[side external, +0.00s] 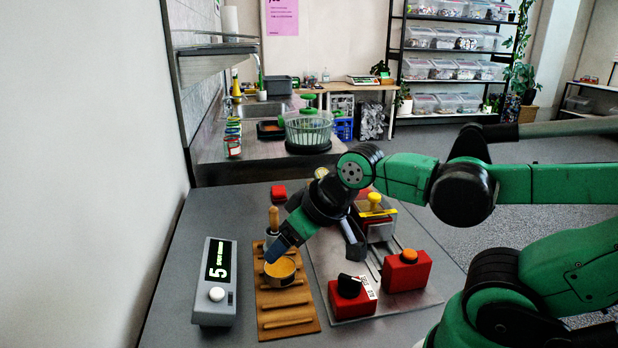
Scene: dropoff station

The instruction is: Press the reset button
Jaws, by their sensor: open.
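A grey box (213,278) with a dark display reading 5 stands at the left of the table. A round white button (217,294) sits on its lower face. A red box (408,272) at the right carries an orange button (409,256). Which button is the reset one, I cannot tell from the lettering. My gripper (277,250) points down and left, its blue tip close above or beside a small round pot (282,272) with orange content. It is open and appears apart from both buttons. The space between its fingers is hard to see.
The pot rests on a slatted wooden rack (289,320). Beside the rack, a metal plate (345,268) carries a second red box (350,300) with a black knob and a yellow-handled device (376,205). A white wall bounds the left.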

